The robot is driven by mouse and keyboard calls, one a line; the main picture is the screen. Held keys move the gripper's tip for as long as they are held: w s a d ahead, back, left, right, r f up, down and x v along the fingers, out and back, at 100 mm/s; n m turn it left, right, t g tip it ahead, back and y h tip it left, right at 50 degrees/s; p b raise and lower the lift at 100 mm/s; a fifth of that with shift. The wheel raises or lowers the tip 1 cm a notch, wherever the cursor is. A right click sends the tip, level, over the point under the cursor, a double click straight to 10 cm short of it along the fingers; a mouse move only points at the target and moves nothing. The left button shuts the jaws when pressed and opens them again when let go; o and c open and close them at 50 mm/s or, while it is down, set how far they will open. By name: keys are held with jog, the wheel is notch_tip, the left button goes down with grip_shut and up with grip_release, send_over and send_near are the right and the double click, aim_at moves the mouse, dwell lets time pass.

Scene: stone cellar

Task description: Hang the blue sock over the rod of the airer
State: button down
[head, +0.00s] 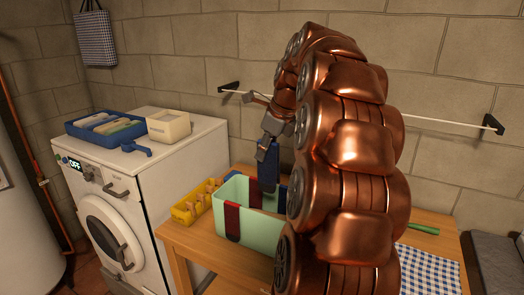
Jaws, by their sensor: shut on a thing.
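My gripper (267,146) is shut on the blue sock (268,172), which hangs down from it. The sock's lower end is at the mint-green basket (262,228) on the wooden table; whether it touches the basket I cannot tell. A dark red sock (232,222) lies over the basket's near rim. The airer's thin white rod (440,122) runs along the wall behind my arm, between two dark brackets. My copper-coloured arm hides the middle of the rod and part of the basket.
A yellow bin (190,211) with pegs stands left of the basket. A washing machine (133,185) at the left bears a blue tray (78,130) and a cream box (168,126). A checked cloth (430,272) lies at the table's right.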

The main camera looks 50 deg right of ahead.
jog(key=shift+r+p, duration=0.4)
jog(key=shift+r, duration=1.85)
jog(key=shift+h, duration=0.5)
jog(key=shift+r+p, duration=1.4)
jog(key=shift+r, duration=1.1)
